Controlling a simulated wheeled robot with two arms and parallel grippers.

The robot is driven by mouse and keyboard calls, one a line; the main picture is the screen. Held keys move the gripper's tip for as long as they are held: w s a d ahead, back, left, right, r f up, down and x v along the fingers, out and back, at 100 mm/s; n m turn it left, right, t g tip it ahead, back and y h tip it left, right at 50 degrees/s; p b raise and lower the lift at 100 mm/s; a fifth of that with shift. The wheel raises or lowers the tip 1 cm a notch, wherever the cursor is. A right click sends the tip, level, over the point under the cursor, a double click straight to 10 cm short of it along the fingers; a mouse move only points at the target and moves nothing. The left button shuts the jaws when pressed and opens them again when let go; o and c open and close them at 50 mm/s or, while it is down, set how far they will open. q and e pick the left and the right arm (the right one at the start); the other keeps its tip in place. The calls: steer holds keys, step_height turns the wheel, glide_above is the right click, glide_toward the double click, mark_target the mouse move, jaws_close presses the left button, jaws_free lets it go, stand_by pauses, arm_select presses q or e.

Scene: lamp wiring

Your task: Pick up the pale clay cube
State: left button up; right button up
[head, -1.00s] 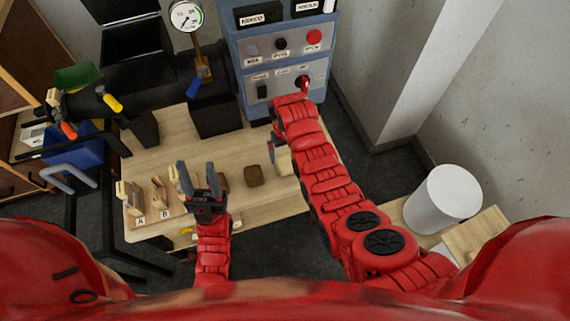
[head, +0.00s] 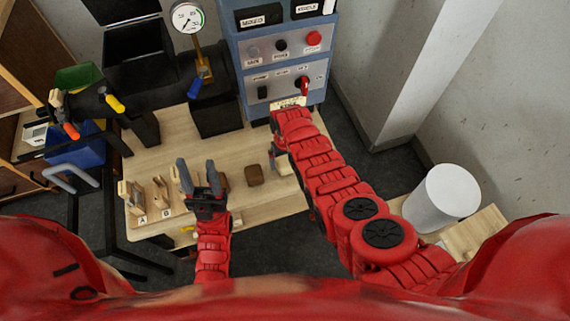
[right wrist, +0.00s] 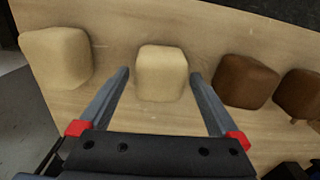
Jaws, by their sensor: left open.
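Two pale cubes show in the right wrist view. One pale cube (right wrist: 162,73) sits on the wooden table, centred between and just ahead of my right gripper's fingertips (right wrist: 159,74). The other pale cube (right wrist: 57,58) lies to the left, outside the fingers. My right gripper is open and empty, with a finger on each side of the middle cube. In the head view a pale cube (head: 285,164) shows partly, beside and behind my right arm, which hides much of that area. My left gripper (head: 198,163) is open and empty over the table's front part.
Two brown cubes (right wrist: 245,80) (right wrist: 300,94) stand right of the middle pale cube; a brown cube also shows in the head view (head: 255,175). Wooden pieces marked A and B (head: 140,205) stand at the table's left. A blue control panel (head: 280,65) stands behind.

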jaws_close()
steer(key=shift+r, duration=0.2)
stand_by(0.5)
